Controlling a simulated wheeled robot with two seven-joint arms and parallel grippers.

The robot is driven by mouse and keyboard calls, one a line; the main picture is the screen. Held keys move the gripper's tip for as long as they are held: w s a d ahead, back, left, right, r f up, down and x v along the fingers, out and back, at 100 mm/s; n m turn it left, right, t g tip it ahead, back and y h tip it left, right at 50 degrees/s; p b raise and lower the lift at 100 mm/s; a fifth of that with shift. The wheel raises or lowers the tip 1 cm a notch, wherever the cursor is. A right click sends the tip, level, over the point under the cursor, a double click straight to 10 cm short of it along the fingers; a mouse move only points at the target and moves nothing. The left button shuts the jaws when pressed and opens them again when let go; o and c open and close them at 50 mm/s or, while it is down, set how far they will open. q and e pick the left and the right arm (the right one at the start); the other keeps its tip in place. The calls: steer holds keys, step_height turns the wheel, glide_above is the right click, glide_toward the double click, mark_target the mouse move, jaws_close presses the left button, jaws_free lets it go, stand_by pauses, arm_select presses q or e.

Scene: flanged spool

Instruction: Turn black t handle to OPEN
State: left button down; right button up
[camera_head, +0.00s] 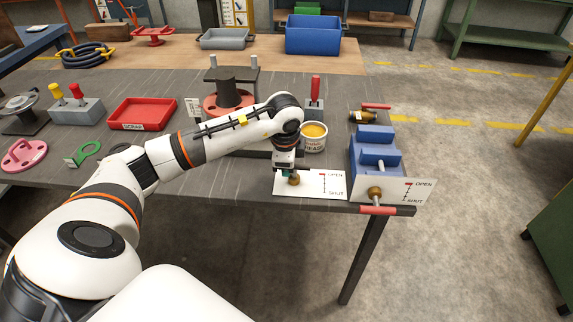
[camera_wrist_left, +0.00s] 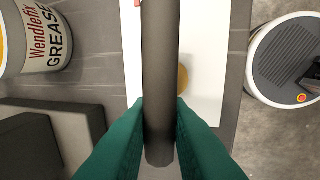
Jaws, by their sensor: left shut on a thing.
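The black T handle (camera_wrist_left: 160,60) runs as a dark bar up the middle of the left wrist view. My left gripper (camera_head: 289,173) is shut on it, with the green fingertips (camera_wrist_left: 159,112) pressed on both sides of the bar. Behind the bar is a white plate (camera_head: 325,184), marked OPEN at the top and SHUT at the bottom in the head view. A brass part (camera_head: 294,181) shows just below the gripper, and a bit of it shows beside the bar in the wrist view. In the head view my gripper and wrist hide most of the handle. My right gripper is not in view.
A grease tin (camera_head: 314,138) stands close behind my left wrist. To the right is a blue stepped block (camera_head: 374,150) with a second OPEN/SHUT plate (camera_head: 409,191) and a red handle (camera_head: 378,210) at the table's front edge. A red tray (camera_head: 142,114) lies left of my forearm.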

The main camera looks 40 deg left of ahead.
arm_select(q)
steer(key=shift+r+n, duration=0.1)
steer(key=shift+n, duration=0.2)
steer(key=c, duration=1.4)
jaws_free()
step_height(320, 180, up, 12)
steer(key=s+d+b, duration=0.1)
steer(key=s, duration=0.1)
steer(key=shift+b, duration=0.3)
steer(key=shift+d, duration=0.1)
